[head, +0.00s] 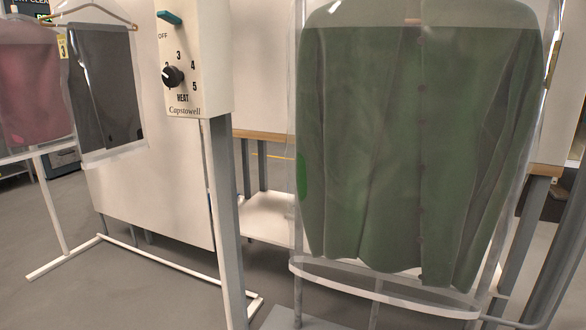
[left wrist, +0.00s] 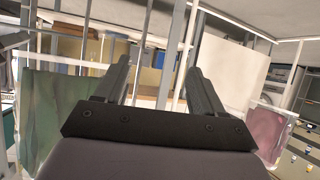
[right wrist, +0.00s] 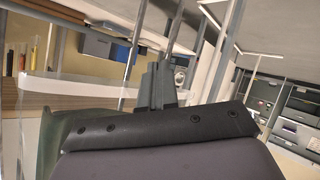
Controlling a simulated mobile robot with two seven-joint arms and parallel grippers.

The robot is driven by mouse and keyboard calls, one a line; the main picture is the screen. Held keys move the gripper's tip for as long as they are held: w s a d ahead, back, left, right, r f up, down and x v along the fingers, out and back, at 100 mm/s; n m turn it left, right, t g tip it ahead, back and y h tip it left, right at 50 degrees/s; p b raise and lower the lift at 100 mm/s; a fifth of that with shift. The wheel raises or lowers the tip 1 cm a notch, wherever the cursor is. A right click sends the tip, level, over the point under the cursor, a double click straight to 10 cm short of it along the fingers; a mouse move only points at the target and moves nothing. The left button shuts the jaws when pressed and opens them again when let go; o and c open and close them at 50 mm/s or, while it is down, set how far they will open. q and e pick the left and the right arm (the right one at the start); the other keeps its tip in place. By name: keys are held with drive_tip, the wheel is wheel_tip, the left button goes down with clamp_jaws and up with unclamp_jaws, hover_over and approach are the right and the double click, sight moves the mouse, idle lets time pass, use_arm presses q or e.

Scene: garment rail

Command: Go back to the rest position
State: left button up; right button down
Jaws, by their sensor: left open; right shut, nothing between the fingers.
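My left gripper (left wrist: 159,65) is open in the left wrist view, with nothing between its fingers. My right gripper (right wrist: 157,70) is shut and empty in the right wrist view. Neither gripper shows in the head view. A green buttoned garment (head: 385,150) in a clear cover hangs close in front, right of centre. Green cloth also shows at the left of the left wrist view (left wrist: 55,110), apart from the fingers. In the right wrist view a green edge (right wrist: 48,140) lies at the lower left beside my gripper, partly hidden by it.
A cream control box (head: 195,60) with a HEAT dial (head: 173,76) stands on a grey post (head: 228,220). Pink (head: 35,85) and dark (head: 105,85) covered garments hang at the left above a white rail base (head: 165,268). Grey floor (head: 100,295) is open at the lower left.

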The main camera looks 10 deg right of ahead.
drive_tip(key=s+a+r+m+y, duration=0.2)
drive_tip(key=s+a+m+y, duration=0.1)
drive_tip(key=s+a, duration=1.1)
use_arm(q)
drive_tip(key=s+a+r+y+p, duration=0.1)
drive_tip(key=a+r+p, duration=0.1)
drive_tip(key=r+p, duration=0.5)
drive_tip(key=s+a+r+n+g+p, duration=0.1)
drive_tip(key=r+p, duration=0.6)
drive_tip(key=p, duration=1)
drive_tip(key=s+a, duration=0.1)
drive_tip(key=a, duration=0.1)
drive_tip(key=shift+a+y+p, duration=0.3)
drive_tip(key=shift+y+p, duration=0.1)
use_arm(e)
drive_tip(key=d+r+g+h, duration=0.1)
drive_tip(key=d+r, duration=0.3)
drive_tip(key=r, duration=1)
drive_tip(key=shift+s+r+m+g, duration=0.2)
drive_tip(key=shift+s+m+g, duration=0.15)
drive_tip(key=shift+m+g, duration=0.05)
drive_tip(key=shift+f, duration=0.1)
